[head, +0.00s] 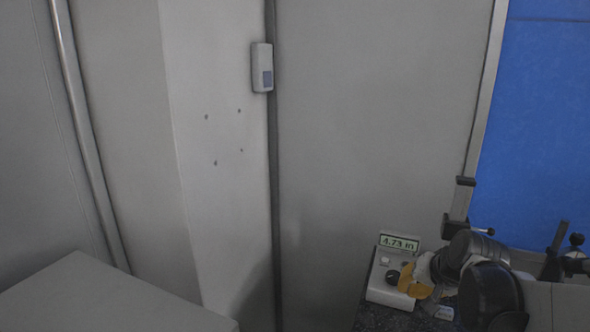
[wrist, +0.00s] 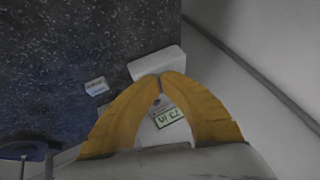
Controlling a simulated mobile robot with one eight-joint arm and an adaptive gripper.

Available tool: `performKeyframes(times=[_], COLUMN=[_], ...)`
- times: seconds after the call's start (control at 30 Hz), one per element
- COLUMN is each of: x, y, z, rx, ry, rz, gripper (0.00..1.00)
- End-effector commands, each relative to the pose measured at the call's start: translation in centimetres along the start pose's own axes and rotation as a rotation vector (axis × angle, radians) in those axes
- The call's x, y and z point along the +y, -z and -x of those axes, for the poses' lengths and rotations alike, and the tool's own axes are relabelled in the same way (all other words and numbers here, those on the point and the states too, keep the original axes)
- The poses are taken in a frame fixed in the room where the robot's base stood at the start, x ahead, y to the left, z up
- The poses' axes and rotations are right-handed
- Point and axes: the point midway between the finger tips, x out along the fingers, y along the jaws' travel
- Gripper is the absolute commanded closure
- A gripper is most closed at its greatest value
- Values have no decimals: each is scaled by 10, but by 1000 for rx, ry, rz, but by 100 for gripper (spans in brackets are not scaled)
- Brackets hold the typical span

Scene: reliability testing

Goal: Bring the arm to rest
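My gripper (head: 403,280) shows at the lower right of the head view, its orange-yellow fingers close beside or in front of a white instrument (head: 384,290). The instrument has a dark knob (head: 392,277) and a raised display (head: 399,242) reading about 4.73. In the wrist view, the two curved fingers of my gripper (wrist: 160,77) meet at their tips, with nothing seen held between them. The instrument's white body (wrist: 156,63) shows beyond the tips, and its display (wrist: 168,117) shows through the gap behind them. The exact height of the fingertips above the instrument cannot be told.
A dark speckled tabletop (wrist: 75,45) carries the instrument and a small white box (wrist: 96,86). Grey wall panels (head: 370,120) stand behind, with a wall-mounted device (head: 262,68). A blue panel (head: 540,120) is at right. A pale flat-topped block (head: 95,300) is at lower left.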

Motion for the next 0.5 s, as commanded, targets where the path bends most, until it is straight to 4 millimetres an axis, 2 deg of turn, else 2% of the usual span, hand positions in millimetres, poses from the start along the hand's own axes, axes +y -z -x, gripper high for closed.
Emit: performKeyframes(times=[0.03, 0.17, 0.23, 0.4, 0.5], x=[0, -3, -2, 9, 21], y=[-15, -50, -76, -158, -201], z=[-2, 4, 7, 7, 4], rx=[-1, 0, 2, 9, 17], ry=[-4, -21, -32, -66, -84], rz=[19, 82, 128, 270, 349], gripper=[100, 100, 100, 100, 100])
